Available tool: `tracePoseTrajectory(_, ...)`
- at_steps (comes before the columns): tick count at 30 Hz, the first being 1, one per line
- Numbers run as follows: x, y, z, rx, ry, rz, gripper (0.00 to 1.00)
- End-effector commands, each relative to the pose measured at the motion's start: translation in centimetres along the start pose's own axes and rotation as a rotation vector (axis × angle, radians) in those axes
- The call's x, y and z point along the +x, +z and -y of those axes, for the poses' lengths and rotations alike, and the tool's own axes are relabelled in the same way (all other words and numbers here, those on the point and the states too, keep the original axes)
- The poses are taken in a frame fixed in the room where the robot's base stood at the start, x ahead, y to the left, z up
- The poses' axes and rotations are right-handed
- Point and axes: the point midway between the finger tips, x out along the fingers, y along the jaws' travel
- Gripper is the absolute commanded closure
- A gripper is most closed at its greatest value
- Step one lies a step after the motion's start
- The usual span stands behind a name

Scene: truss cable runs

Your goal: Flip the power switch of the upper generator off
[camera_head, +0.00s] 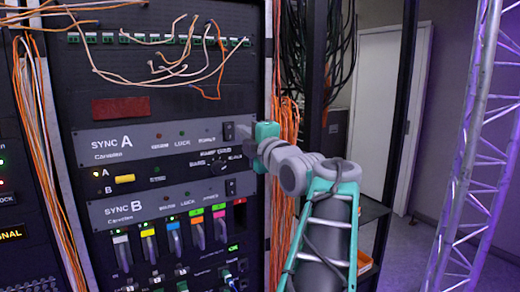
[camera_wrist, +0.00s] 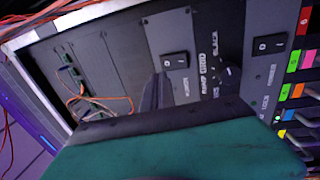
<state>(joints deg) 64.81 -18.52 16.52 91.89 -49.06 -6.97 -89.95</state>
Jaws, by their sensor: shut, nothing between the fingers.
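The upper generator, SYNC A (camera_head: 105,143), is a grey panel in the rack. Its power switch (camera_head: 228,131) is a small black rocker near the panel's right end. In the wrist view this switch (camera_wrist: 176,60) shows with 0 and / marks; which side is pressed I cannot tell. My gripper (camera_head: 246,134) is at the rack's right edge, just right of the switch. In the wrist view the teal gripper body fills the bottom, and the dark shut fingers (camera_wrist: 154,92) point up beside the switch. They hold nothing. Whether they touch the panel I cannot tell.
SYNC B (camera_head: 110,209) sits below with its own black switch (camera_head: 231,187) and coloured tabs. A knob (camera_head: 217,162) is under the SYNC A switch. Loose cables (camera_head: 165,65) loop above, and orange cables (camera_head: 286,115) hang right of the rack. A metal truss (camera_head: 465,180) stands at right.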

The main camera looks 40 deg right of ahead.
Motion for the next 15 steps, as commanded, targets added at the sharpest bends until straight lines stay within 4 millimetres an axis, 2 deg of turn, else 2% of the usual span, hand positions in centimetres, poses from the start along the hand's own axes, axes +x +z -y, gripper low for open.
tracePoseTrajectory(3,-3.1,0.1,-0.7,-0.005,0.003,0.006,1.0)
tracePoseTrajectory(7,-5.7,0.1,-1.4,-0.003,0.001,0.005,1.0)
tracePoseTrajectory(10,-7.0,0.1,-1.9,-0.003,0.002,0.003,1.0)
tracePoseTrajectory(15,-7.8,-0.1,-2.2,0.0,0.0,-0.001,1.0)
